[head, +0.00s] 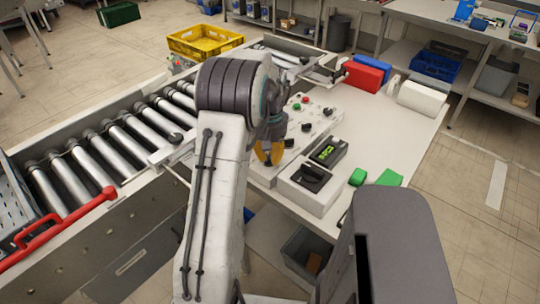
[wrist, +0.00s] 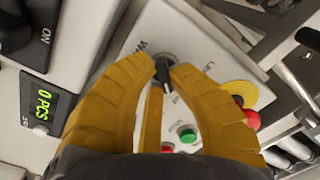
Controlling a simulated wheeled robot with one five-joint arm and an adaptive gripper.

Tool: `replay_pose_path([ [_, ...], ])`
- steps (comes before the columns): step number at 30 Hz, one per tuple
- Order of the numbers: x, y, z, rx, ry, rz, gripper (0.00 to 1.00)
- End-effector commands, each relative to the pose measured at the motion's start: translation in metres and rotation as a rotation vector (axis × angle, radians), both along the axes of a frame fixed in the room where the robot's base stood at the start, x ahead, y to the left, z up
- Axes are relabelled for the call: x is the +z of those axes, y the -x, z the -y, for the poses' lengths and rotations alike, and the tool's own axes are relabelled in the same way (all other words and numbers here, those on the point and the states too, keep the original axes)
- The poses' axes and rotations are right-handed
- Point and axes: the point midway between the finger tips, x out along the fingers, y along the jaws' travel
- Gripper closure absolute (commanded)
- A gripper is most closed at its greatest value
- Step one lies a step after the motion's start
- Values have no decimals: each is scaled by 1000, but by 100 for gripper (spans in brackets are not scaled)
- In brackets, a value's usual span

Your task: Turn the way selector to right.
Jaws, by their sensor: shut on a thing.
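In the head view my gripper (head: 268,153) is low at the left side of the control panel (head: 318,118), and the gripped knob is hidden there.
In the wrist view a green button (wrist: 187,135), a red button (wrist: 167,148) and a yellow-and-red stop button (wrist: 238,96) are nearby. A counter display (wrist: 42,104) is at left. The roller conveyor (head: 115,140) runs beside the table.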

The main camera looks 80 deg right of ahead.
Motion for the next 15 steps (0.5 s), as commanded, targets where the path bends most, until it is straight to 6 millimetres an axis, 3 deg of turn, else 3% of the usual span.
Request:
replay_pose_path([
  [15,-2,0,-1,-81,-4,1,100],
])
